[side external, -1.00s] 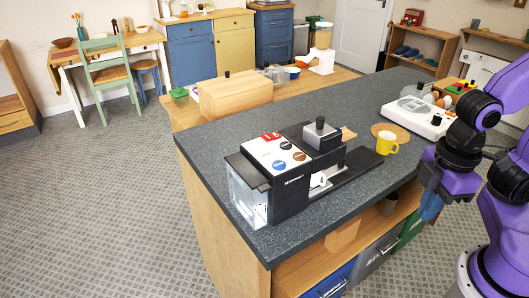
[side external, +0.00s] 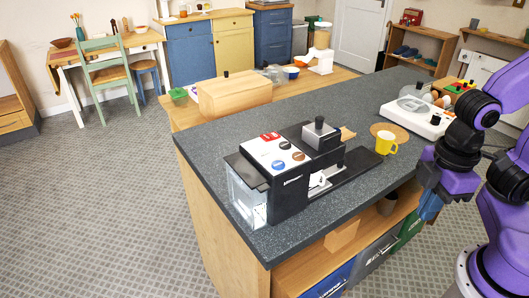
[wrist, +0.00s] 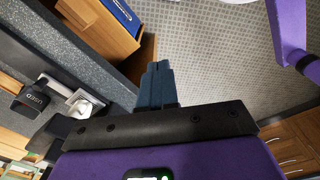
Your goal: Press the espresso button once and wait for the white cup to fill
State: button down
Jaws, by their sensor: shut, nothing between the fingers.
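The coffee machine (side external: 290,196) stands on the dark counter, with a white top panel carrying several round coloured buttons (side external: 278,164). Their labels are too small to read, so I cannot tell which is espresso. The white cup (side external: 317,181) sits low at the machine's front, partly hidden by it; it also shows at the left of the wrist view (wrist: 83,106). I cannot see what is in it. My gripper (side external: 429,208) is right of the machine, beyond the counter's edge, pointing down and touching nothing. Its blue fingers (wrist: 156,84) are together and empty in the wrist view.
A yellow mug (side external: 386,143) stands on the counter near a round wooden board (side external: 398,131), between the machine and my arm. A white appliance (side external: 416,117) is farther back. A wooden bread box (side external: 235,96) stands behind the machine. Open shelf and bins (side external: 372,258) lie below the counter.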

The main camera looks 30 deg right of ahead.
jog(key=w+a+r+m+t+y, duration=0.1)
jog(key=w+a+r+m+y, duration=0.1)
jog(key=w+a+r+m, duration=0.3)
jog(key=w+a+m+t+y, duration=0.1)
jog(key=w+a+m+t, duration=0.1)
jog(key=w, duration=0.5)
notch_tip(320, 180, up, 8)
jog(key=m+t+y, duration=0.2)
jog(key=m+t, duration=0.2)
jog(key=m, duration=0.4)
send_over(303, 156)
jog(key=shift+w+f, duration=0.1)
jog(key=shift+n, duration=0.3)
jog(key=shift+f, duration=4.4)
jog(key=shift+f, duration=0.1)
jog(key=shift+f, duration=0.35)
